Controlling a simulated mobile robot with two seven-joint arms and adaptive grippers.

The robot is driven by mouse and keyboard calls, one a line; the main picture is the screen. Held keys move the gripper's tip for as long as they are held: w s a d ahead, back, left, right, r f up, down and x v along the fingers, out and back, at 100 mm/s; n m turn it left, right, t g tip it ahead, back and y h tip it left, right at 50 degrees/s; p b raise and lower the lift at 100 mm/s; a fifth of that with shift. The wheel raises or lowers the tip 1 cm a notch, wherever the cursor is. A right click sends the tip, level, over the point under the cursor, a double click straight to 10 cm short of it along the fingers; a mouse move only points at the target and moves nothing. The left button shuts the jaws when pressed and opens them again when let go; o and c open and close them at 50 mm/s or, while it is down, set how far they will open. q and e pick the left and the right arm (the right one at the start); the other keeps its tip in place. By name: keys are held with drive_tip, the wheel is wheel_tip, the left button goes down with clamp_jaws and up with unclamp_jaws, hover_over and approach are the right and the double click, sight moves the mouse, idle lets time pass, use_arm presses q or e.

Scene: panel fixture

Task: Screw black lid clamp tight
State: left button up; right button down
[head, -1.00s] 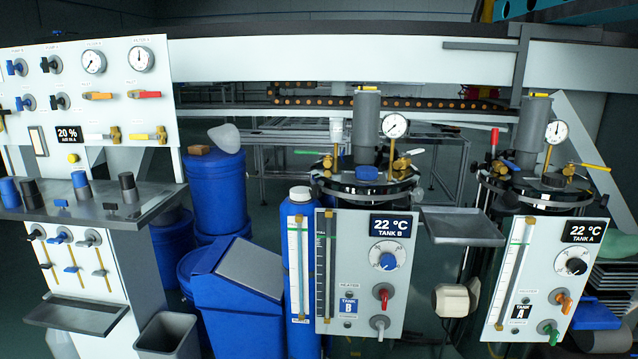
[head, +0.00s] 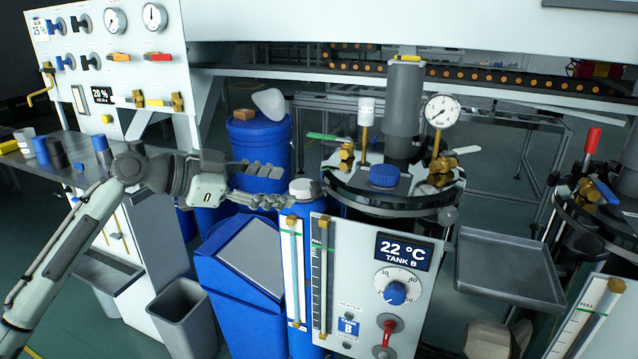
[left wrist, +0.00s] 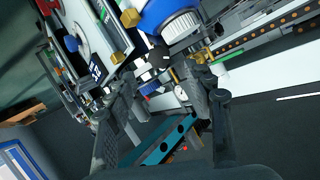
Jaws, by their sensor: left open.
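Tank B (head: 405,258) stands right of centre in the head view, with a round dark metal lid (head: 346,190) on top. The lid carries a blue cap (head: 385,176), a grey cylinder and brass fittings. A small dark round part (head: 447,215) sits at the lid's right rim; I cannot tell whether it is the black lid clamp. My left gripper (head: 284,185) is open and empty, left of the lid and apart from it, near a white-capped blue cylinder (head: 303,189). In the left wrist view its spread fingers (left wrist: 160,88) hold nothing. My right gripper is not in view.
A pressure gauge (head: 441,111) and a green-handled valve (head: 322,137) rise around the lid. A grey tray (head: 510,272) hangs right of tank B, before tank A's lid (head: 590,205).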

sight(312, 190)
use_arm(q)
drive_tip(key=p+x, duration=0.1)
drive_tip(key=x, duration=0.5)
drive_tip(key=shift+d, duration=0.1)
drive_tip(key=shift+w+d+f, duration=0.25)
drive_tip(key=shift+d, duration=0.15)
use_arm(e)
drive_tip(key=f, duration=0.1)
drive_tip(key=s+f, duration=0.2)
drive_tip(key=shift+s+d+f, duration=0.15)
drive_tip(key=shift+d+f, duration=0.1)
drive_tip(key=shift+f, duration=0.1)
use_arm(q)
drive_tip(key=shift+c, duration=0.2)
